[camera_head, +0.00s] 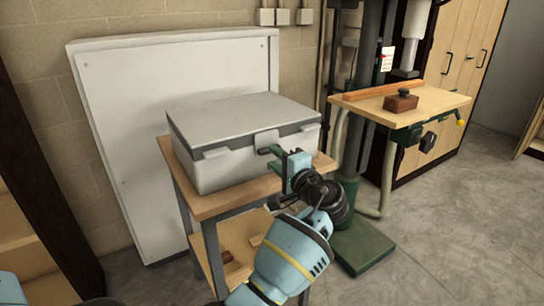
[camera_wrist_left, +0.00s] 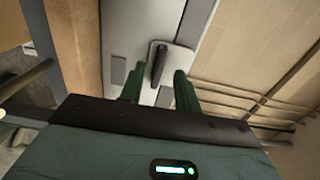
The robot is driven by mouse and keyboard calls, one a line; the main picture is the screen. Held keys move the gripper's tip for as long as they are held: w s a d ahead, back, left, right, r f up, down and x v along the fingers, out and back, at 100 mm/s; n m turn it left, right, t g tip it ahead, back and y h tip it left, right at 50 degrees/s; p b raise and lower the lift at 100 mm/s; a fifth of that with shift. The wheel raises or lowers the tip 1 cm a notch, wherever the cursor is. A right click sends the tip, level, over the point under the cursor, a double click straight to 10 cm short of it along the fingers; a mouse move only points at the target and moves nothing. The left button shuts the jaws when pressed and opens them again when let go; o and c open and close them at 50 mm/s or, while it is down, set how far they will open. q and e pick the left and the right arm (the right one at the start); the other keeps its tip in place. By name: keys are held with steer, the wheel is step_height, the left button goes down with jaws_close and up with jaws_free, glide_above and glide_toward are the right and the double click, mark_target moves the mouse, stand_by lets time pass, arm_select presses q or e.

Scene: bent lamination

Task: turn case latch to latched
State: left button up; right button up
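The grey case (camera_head: 225,160) sits closed on a small wooden-topped table. Its latch shows in the left wrist view as a dark lever (camera_wrist_left: 159,64) on a pale rounded plate (camera_wrist_left: 178,60); the lever lies nearly along the picture's vertical, tilted slightly. In the head view the latch plate (camera_head: 267,139) is on the case's front, and my gripper partly hides that area. My left gripper (camera_head: 272,158) is at the case front, its dark green fingers apart, one on each side of the lever in the left wrist view. I cannot tell whether they touch it. My right gripper is not in view.
The small table (camera_head: 215,205) has a lower shelf with loose pieces. A drill press with a wooden worktable (camera_head: 440,105) holding a brown block (camera_head: 401,102) stands to the right. A white panel (camera_head: 120,130) leans on the wall behind. Floor (camera_head: 440,230) at right is clear.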

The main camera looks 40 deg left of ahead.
arm_select(q)
steer(key=v, duration=0.5)
stand_by(0.4)
